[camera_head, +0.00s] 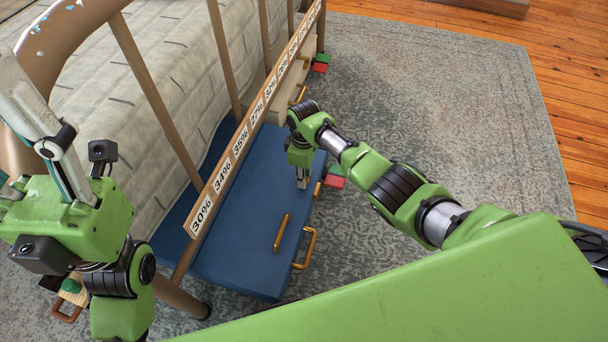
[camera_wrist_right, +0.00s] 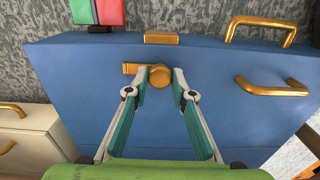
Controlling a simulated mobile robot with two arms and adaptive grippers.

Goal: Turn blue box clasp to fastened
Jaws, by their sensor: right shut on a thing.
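The blue box (camera_head: 235,225) is beside the bed, and its blue surface fills much of the right wrist view (camera_wrist_right: 90,90). Its gold clasp (camera_wrist_right: 159,75) has a round knob with a short bar pointing left in the wrist view. A gold catch block (camera_wrist_right: 161,38) sits apart from it, at the box's edge. My right gripper (camera_head: 302,184) reaches down to the box; in the wrist view its fingers (camera_wrist_right: 159,82) are shut on the clasp, one on each side of the knob. My left gripper (camera_head: 22,150) is at the left edge, away from the box, its fingertips cut off.
Gold handles (camera_head: 281,232) are on the box. A wooden bed rail (camera_head: 215,180) with percent labels runs above it. A pale box (camera_wrist_right: 35,145) with gold handles stands beside it. A red and green block (camera_head: 335,180) is close by. Rug (camera_head: 460,100) lies clear at right.

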